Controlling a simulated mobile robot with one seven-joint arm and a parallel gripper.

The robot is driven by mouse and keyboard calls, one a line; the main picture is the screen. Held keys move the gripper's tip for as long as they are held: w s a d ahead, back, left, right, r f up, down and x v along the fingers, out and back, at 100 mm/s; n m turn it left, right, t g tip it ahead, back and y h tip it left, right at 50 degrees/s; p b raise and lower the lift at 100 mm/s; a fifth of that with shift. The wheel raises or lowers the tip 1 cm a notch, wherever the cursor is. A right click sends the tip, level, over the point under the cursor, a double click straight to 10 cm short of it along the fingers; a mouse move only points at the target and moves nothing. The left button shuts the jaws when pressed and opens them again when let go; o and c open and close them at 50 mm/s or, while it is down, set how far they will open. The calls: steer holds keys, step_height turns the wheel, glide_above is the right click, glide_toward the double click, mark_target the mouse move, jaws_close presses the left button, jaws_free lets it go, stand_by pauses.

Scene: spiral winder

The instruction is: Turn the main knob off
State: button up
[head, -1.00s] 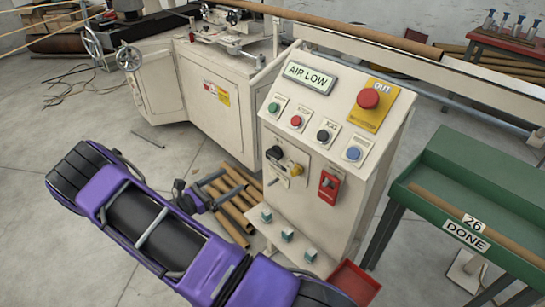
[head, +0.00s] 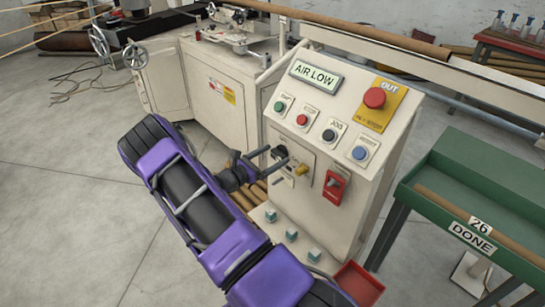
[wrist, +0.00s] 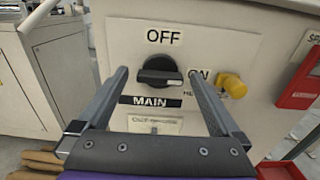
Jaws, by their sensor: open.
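The main knob (wrist: 160,76) is a black rotary switch on the control cabinet's lower front plate, with OFF above it, ON to its right and MAIN below. Its grip bar lies level, in line with ON. It also shows in the head view (head: 279,152), partly behind my gripper. My gripper (wrist: 161,90) is open, with one finger left and one right of the knob in the wrist view. I cannot tell whether either finger touches it. In the head view my gripper (head: 279,163) is at the knob plate.
A yellow knob (wrist: 232,85) sits right of the main knob, and a red switch cover (head: 335,186) is further right. Small grey blocks (head: 291,235) stick out below.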

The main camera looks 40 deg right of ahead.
steer(key=shift+d, duration=0.1)
steer(key=c, duration=1.3)
steer(key=shift+n, duration=0.3)
steer(key=n, duration=0.4)
steer(key=shift+w+p, duration=0.1)
steer(key=shift+p, duration=0.25)
steer(key=n, duration=0.4)
steer(key=shift+f+p, duration=0.1)
steer(key=shift+p, duration=0.25)
steer(key=n, duration=0.5)
steer(key=shift+w+f+p, duration=0.1)
steer(key=shift+p, duration=0.2)
steer(key=n, duration=0.4)
steer(key=shift+f, duration=0.1)
